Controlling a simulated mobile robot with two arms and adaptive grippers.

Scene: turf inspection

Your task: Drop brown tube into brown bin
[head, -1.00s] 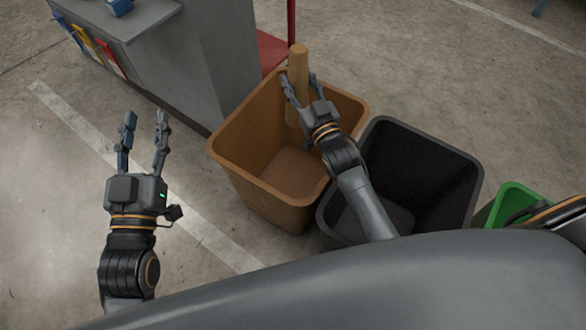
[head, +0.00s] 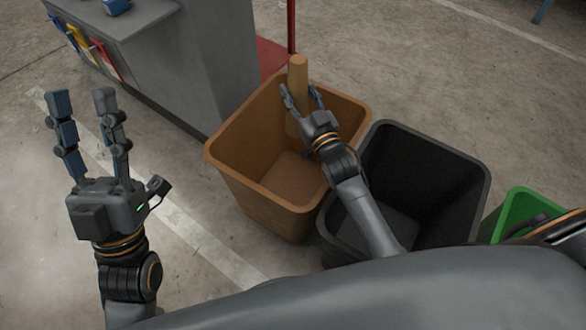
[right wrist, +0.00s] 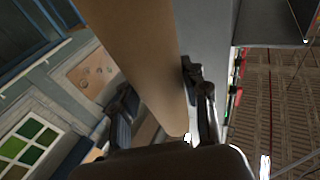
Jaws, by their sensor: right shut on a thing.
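The brown tube (head: 298,72) stands roughly upright inside the brown bin (head: 236,194), towards its back; its top end rises above the back rim. My right gripper (head: 302,92) reaches over the bin and is shut on the tube. In the right wrist view the tube (right wrist: 140,50) runs between the two fingers of my right gripper (right wrist: 160,95). Whether the tube's lower end touches the bin floor I cannot tell. My left gripper (head: 81,98) is raised, open and empty, left of the bin.
A black bin (head: 470,190) stands right of the brown bin, and a green bin (head: 520,208) further right, partly hidden. A grey counter (head: 205,60) stands behind the brown bin at the left. A red post (head: 291,25) rises behind the bin. The floor at left is clear.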

